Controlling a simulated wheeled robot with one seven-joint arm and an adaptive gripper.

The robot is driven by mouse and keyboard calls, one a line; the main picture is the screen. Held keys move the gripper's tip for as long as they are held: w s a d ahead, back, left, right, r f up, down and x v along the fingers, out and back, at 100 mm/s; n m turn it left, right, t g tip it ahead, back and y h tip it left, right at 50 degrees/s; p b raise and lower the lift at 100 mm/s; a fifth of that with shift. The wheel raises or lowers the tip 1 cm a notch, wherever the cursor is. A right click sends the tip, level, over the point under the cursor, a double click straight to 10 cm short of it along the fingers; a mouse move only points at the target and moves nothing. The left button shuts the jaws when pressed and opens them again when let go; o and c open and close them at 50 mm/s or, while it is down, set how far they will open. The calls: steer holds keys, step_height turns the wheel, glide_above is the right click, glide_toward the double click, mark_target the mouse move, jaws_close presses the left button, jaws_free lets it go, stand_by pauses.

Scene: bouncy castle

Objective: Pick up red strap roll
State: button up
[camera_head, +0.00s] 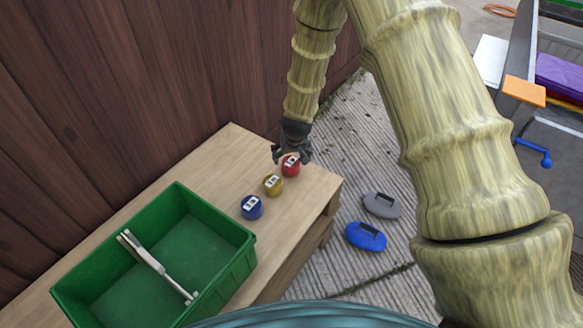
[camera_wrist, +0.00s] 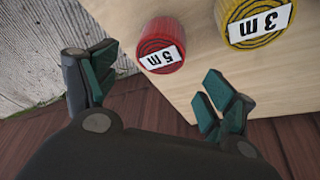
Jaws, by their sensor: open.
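The red strap roll (camera_head: 291,166) stands near the far corner of the wooden table, with a white label on it. In the wrist view the red roll (camera_wrist: 160,46) is labelled "5 m" and lies ahead of the gap between my fingers, not gripped. My gripper (camera_head: 292,152) is close to the roll and hides part of it in the head view. In the wrist view my gripper (camera_wrist: 158,85) is open with nothing between its fingers.
A yellow roll (camera_head: 273,186), marked "3 m" in the wrist view (camera_wrist: 258,20), stands next to the red one. A blue roll (camera_head: 252,207) follows, then a green crate (camera_head: 250,248) with a pale tool (camera_head: 155,264) inside. The wooden wall (camera_head: 120,90) borders the table (camera_head: 225,150).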

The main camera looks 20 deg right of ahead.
mark_target(291, 162)
steer(key=shift+s+b+x, duration=0.15)
steer(key=shift+b+x, duration=0.2)
steer(key=shift+x, duration=1.15)
steer(key=shift+s+b+x, duration=0.2)
steer(key=shift+b+x, duration=0.1)
steer(key=shift+x, duration=1.25)
steer(key=shift+f, duration=0.1)
steer(key=c, duration=1.2)
